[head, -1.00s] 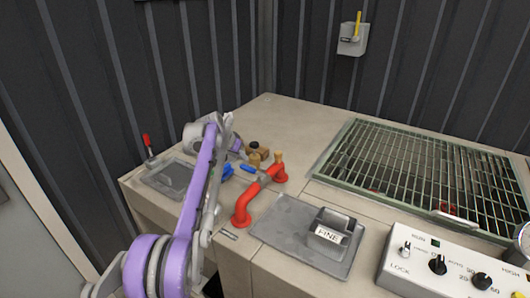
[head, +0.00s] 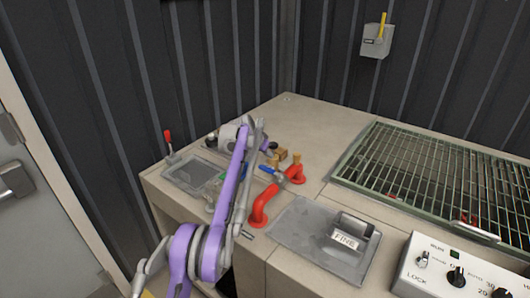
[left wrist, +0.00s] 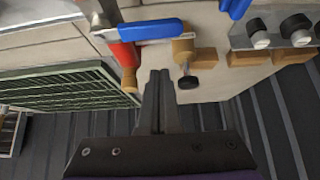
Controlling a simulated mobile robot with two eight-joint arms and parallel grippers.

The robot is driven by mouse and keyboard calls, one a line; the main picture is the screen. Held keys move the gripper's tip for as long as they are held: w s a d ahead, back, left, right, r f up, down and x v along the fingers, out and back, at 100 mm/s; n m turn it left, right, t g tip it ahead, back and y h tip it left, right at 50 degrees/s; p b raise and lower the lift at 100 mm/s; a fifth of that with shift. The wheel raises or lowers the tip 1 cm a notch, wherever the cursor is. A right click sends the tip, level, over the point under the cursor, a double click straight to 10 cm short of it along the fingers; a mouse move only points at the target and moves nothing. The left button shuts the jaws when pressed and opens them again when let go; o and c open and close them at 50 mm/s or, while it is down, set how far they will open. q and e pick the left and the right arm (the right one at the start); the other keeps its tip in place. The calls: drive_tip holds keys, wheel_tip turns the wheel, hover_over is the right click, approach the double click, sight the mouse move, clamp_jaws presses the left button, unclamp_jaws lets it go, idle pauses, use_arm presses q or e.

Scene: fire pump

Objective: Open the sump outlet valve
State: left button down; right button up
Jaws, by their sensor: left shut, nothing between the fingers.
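A blue lever handle (head: 268,170) sits by a red pipe (head: 263,204) and brass fittings (head: 279,156) on the worktop. In the left wrist view this blue lever (left wrist: 150,30) lies across the top, between the red pipe (left wrist: 124,54) and a brass fitting (left wrist: 183,48) with a black knob. My left gripper (left wrist: 158,73) is shut and empty, its tips just below the blue lever in the picture; contact cannot be told. In the head view my arm hides the fingertips. No label shows which valve is the sump outlet. My right gripper is not in view.
A second blue handle (left wrist: 236,7) and black knobs (left wrist: 297,28) are at the upper right of the wrist view. A red-tipped lever (head: 169,141) stands behind a grey plate. A green-framed grating (head: 440,170), a FINE-labelled block (head: 347,241) and a control box (head: 460,270) lie right.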

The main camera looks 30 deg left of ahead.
sight(270, 171)
use_arm(q)
drive_tip(key=shift+s+f+b, duration=0.2)
drive_tip(key=shift+f, duration=0.8)
drive_tip(key=shift+s+f+b, duration=0.2)
drive_tip(key=shift+f, duration=0.75)
